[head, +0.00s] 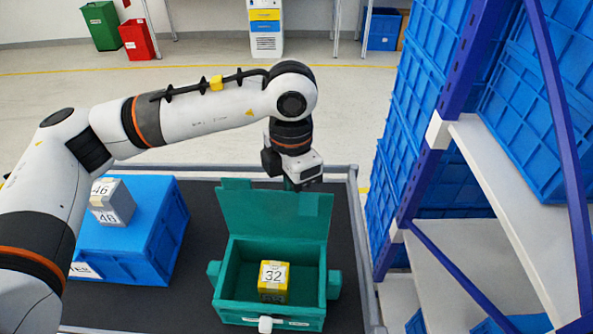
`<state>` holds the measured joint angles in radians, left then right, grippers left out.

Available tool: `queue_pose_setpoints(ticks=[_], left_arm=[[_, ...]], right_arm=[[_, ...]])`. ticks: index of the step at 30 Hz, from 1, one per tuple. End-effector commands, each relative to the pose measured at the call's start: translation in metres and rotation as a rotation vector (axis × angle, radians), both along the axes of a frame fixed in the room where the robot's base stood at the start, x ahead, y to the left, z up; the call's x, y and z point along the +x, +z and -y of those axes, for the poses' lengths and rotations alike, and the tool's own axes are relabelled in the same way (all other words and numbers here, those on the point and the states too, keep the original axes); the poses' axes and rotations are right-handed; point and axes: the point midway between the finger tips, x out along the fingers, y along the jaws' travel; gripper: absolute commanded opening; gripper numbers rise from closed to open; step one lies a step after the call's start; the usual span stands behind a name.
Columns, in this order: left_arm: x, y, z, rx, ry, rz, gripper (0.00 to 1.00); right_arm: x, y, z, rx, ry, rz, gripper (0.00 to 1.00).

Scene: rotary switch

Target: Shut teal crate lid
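The teal crate (228,306) sits on a dark surface, with a small white latch piece (265,324) at its front. Its teal lid (260,212) stands open, raised at the back edge. A yellow box (273,283) labelled 32 lies inside the crate. My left arm reaches over from the left, and my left gripper (291,183) points down at the lid's upper right edge. Its fingertips are mostly hidden by the lid, so I cannot tell whether they touch it or are open. My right gripper is not in view.
A blue crate (160,245) with a grey box (112,203) labelled 46 on top stands left of the teal crate. A metal rim (352,215) borders the dark surface. A shelf rack (500,185) with blue crates stands on the right.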

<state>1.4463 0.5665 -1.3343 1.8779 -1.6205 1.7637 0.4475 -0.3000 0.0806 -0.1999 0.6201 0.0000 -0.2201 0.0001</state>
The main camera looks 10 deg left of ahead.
Motion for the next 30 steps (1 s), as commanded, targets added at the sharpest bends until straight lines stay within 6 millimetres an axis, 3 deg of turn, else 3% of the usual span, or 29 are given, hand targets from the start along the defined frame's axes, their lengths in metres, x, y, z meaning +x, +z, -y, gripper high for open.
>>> queue_pose_setpoints(ticks=[13, 20, 30], left_arm=[[-0.031, 0.005, 0.005, -0.001, -0.002, 0.001, 0.00], [-0.029, 0.012, 0.005, -0.001, 0.000, 0.001, 0.00], [-0.029, 0.039, 0.005, -0.001, 0.000, 0.001, 0.00]], right_arm=[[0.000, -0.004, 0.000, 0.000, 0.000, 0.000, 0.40], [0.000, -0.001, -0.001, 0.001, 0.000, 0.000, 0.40], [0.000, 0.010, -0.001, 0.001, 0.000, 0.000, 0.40]])
